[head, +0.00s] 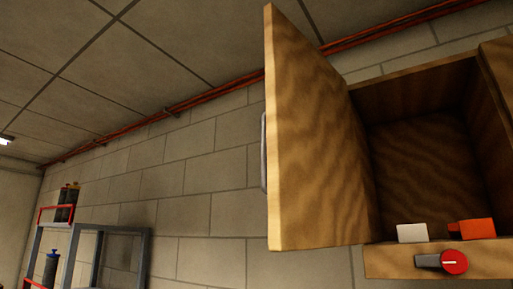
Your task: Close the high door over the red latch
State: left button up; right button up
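A wooden cabinet (408,78) is mounted high on the right. Its wooden door (315,150) stands open, swung out to the left and toward me. A grey metal handle (263,150) is on the door's outer face, seen at its left edge. The cabinet's inside is visible and looks empty apart from a white block (411,233) and an orange-red block (472,229) at its bottom front edge. Below them, a red round latch (454,262) with a dark lever pointing left is on the lower wooden rail (490,262). Neither of my grippers is in view.
A grey metal frame shelf (110,230) stands at the lower left, with a red-framed part (47,213) and dark bottles (67,200). Red pipes (200,97) run along the top of the block wall. The space left of the door is clear.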

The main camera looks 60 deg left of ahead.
aim_at(311, 176)
jog(key=k+j, duration=0.1)
jog(key=j, duration=0.35)
jog(key=k+j, duration=0.15)
jog(key=j, duration=0.3)
jog(key=k+j, duration=0.1)
jog(key=j, duration=0.35)
jog(key=k+j, duration=0.15)
jog(key=j, duration=0.3)
